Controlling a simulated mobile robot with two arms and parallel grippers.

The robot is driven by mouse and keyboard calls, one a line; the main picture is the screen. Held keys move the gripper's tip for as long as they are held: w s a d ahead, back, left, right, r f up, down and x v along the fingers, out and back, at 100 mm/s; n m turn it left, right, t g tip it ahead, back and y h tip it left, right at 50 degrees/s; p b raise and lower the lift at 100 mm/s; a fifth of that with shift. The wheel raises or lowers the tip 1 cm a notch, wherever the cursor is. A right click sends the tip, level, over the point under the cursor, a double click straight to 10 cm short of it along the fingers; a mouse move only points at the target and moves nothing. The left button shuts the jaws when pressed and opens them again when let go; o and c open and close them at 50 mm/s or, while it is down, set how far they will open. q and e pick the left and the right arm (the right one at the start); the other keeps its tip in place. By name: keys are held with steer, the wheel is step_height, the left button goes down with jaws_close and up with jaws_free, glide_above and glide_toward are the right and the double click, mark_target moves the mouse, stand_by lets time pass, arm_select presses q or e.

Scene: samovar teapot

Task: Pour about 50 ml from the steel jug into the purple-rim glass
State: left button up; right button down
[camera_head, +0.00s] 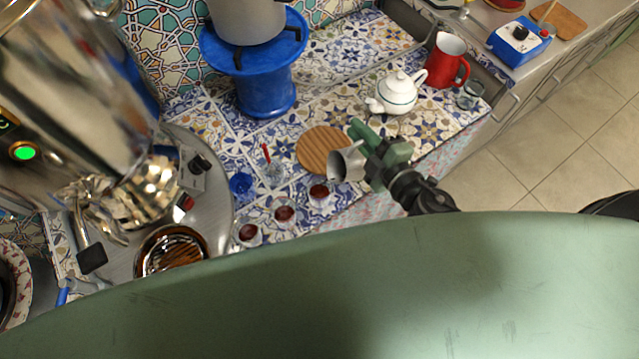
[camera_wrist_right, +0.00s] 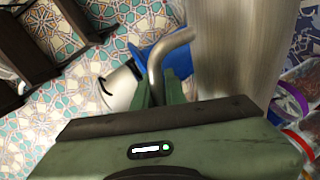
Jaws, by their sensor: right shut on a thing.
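The steel jug (camera_head: 345,164) is in my right gripper (camera_head: 369,148), which is shut on its handle. It is held near the row of glasses, above the counter; its exact tilt is hard to judge. In the right wrist view the jug (camera_wrist_right: 232,50) fills the upper middle, its bent handle between my fingers (camera_wrist_right: 163,88). The purple-rim glass (camera_wrist_right: 288,98) shows at the right edge of that view, beside the jug and apart from it. In the head view I cannot tell which glass has the purple rim. The jug's inside is hidden. My left gripper is not in view.
Small glasses with dark red contents (camera_head: 319,193) stand in a row by the tray (camera_head: 215,215). A round wooden board (camera_head: 322,149) lies behind the jug. A white teapot (camera_head: 398,92) and a red pitcher (camera_head: 447,60) stand farther back. A large metal samovar (camera_head: 75,95) is at left.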

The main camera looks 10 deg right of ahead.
steer(key=shift+a+r+n+p, duration=0.3)
steer(key=shift+p, duration=0.2)
stand_by(1.3)
steer(key=shift+f, duration=0.1)
steer(key=d+f+m+b, duration=0.1)
steer(key=b, duration=0.1)
steer(key=d+f+m+b, duration=0.1)
steer(key=f+b, duration=0.1)
steer(key=shift+w+b, duration=0.15)
steer(key=shift+b, duration=0.15)
steer(key=shift+w+d+r+m+y, duration=0.1)
steer(key=shift+d+m+y, duration=0.25)
steer(key=shift+m+y, duration=0.05)
steer(key=shift+w+d+f+m+b, duration=0.1)
steer(key=shift+d+f+m+b, duration=0.25)
steer(key=shift+f+m+b, duration=0.3)
steer(key=shift+d+f, duration=0.15)
steer(key=shift+f, duration=0.1)
steer(key=shift+d+f+m+y, duration=0.1)
steer(key=shift+d+m+y, duration=0.2)
steer(key=shift+m, duration=0.15)
steer(key=shift+f+b, duration=0.1)
steer(key=shift+b, duration=0.2)
